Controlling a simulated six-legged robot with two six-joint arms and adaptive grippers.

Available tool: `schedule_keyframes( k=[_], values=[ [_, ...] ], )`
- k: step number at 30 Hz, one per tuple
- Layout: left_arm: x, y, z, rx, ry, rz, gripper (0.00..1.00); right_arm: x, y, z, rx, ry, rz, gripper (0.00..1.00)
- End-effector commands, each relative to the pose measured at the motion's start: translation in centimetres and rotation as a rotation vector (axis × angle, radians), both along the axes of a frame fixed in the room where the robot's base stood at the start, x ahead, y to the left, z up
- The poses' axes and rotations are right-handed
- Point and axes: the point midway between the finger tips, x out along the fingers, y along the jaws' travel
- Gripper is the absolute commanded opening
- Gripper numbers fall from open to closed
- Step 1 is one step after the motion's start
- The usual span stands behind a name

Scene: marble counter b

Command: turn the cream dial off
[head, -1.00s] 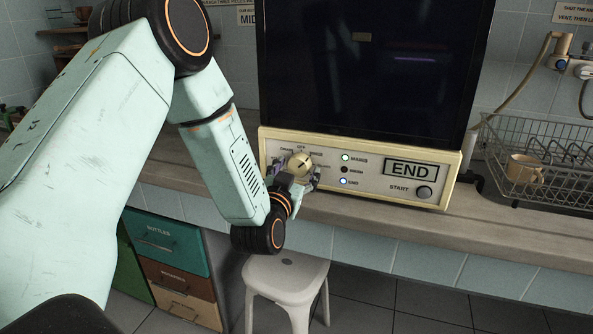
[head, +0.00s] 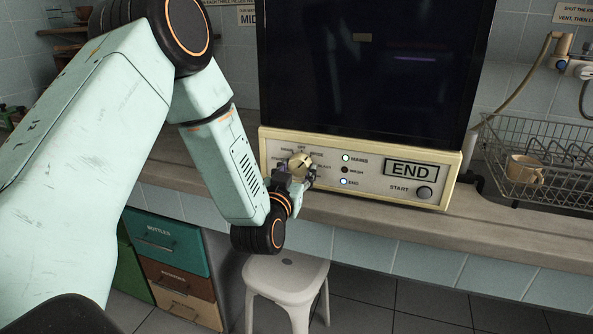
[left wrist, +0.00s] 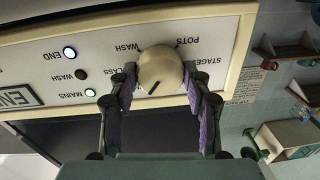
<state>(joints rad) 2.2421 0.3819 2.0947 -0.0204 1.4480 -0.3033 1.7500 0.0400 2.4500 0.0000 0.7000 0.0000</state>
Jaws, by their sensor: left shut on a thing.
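The cream dial (head: 300,164) is on the left part of the cream control panel (head: 330,186), below the dark front of the machine. It also shows in the left wrist view (left wrist: 160,68), with a dark pointer line slanting down and left in that picture. I cannot tell exactly which label it points to. My left gripper (head: 298,176) is shut on the dial, with a purple-padded finger on each side of it in the left wrist view (left wrist: 160,90). Fingers hide part of the label ring. My right gripper is not in view.
Right of the dial are lit MAINS and END lights, a dark WASH light, an END display (head: 411,169) and a START button (head: 424,192). A wire rack (head: 560,190) with a mug stands at right. A white stool (head: 285,275) stands below the counter.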

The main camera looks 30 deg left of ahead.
Motion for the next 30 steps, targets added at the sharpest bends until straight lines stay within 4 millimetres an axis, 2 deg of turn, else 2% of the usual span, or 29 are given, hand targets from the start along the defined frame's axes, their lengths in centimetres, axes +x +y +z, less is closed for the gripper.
schedule_keyframes(
  k=[18, 30],
  values=[
    [0.03, 0.04, 0.19, -0.475, -0.118, 0.0, 0.17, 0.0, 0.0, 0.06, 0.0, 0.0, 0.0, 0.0],
    [0.04, 0.11, 0.28, -0.626, -0.156, 0.001, 0.17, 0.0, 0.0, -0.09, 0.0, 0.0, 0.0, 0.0]
  ],
)
